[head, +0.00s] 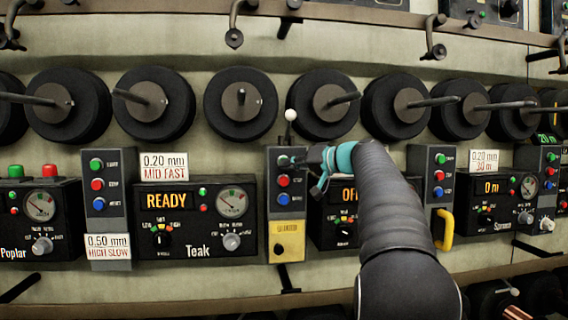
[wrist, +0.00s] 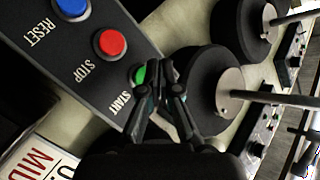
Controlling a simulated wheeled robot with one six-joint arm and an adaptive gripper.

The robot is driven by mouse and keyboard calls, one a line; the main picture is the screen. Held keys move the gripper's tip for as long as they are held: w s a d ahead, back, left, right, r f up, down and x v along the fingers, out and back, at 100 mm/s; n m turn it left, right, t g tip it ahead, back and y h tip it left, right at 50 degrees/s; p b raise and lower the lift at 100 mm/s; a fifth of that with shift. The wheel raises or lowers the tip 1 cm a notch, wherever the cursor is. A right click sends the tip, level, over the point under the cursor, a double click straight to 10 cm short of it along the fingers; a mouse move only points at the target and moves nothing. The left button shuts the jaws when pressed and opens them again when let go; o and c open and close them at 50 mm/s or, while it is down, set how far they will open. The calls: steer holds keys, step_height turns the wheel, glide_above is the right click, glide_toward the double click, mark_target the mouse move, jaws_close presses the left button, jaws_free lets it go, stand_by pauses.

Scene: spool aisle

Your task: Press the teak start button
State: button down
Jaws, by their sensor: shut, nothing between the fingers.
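The Teak unit (head: 195,222) is a black box with a lit READY display, a gauge and knobs. A grey column with green, red and blue buttons stands on each side of it, the left column (head: 97,205) and the right column (head: 283,208). I cannot tell from labels which column is Teak's. My gripper (head: 303,161) is shut and empty, at the top of the right column. In the wrist view its fingertips (wrist: 165,72) overlap the edge of the green START button (wrist: 138,75). Contact cannot be told. The red STOP button (wrist: 110,43) is clear.
Black spools (head: 240,105) on pegs line the wall above. A white ball on a stem (head: 290,115) rises just above the right column. A yellow box (head: 287,241) hangs below it. My arm partly hides the unit to the right. A yellow handle (head: 446,230) sticks out farther right.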

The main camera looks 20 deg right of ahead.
steer(key=shift+w+d, duration=0.1)
steer(key=shift+w, duration=0.1)
steer(key=shift+w, duration=0.25)
